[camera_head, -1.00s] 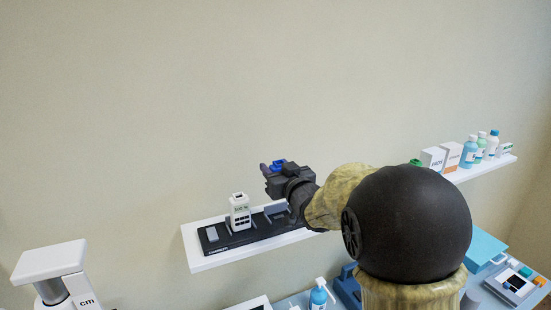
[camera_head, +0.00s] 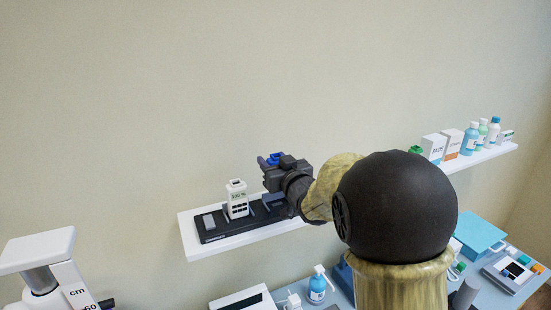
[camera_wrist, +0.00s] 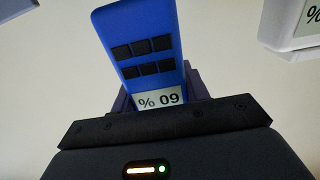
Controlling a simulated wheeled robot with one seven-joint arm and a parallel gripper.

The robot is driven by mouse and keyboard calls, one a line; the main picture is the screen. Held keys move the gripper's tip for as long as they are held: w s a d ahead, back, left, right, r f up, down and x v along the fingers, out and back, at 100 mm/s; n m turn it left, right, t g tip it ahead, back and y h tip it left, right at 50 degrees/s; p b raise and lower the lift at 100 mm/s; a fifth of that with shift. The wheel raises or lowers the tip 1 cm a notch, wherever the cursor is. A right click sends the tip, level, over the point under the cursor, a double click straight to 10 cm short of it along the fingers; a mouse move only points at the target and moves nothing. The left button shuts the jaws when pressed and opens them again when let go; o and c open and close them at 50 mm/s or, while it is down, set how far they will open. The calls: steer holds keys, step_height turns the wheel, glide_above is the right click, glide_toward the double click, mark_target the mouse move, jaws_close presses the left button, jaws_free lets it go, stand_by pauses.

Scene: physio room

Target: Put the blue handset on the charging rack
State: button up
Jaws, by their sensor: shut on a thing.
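The blue handset (camera_wrist: 148,45) is held in my gripper (camera_wrist: 158,95), with its dark buttons and a small display facing the wrist camera. In the head view, only a bit of the blue handset (camera_head: 275,158) shows at the tip of my gripper (camera_head: 272,166). The gripper is above the right part of the black charging rack (camera_head: 212,236), apart from it. A white handset (camera_head: 237,199) stands upright in the rack, left of my gripper. The right part of the rack is partly hidden by my gripper and arm.
The rack sits on a white wall shelf (camera_head: 192,251). A second shelf (camera_head: 484,156) at right holds boxes and bottles. Below are a blue-topped table with a pump bottle (camera_head: 317,289) and a white measuring device (camera_head: 40,262) at left. A white thing (camera_wrist: 296,28) shows at the wrist view's upper right.

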steer(key=shift+s+f+b, duration=0.25)
steer(key=shift+f+b, duration=0.4)
steer(key=shift+f, duration=0.5)
steer(key=shift+w+f+b, duration=0.1)
steer(key=shift+f+b, duration=0.6)
steer(key=shift+b, duration=0.1)
steer(key=shift+w, duration=0.1)
steer(key=shift+d, duration=0.15)
steer(key=shift+s, duration=0.25)
steer(key=shift+b, duration=0.3)
steer(key=shift+w, duration=0.15)
steer(key=shift+s, duration=0.2)
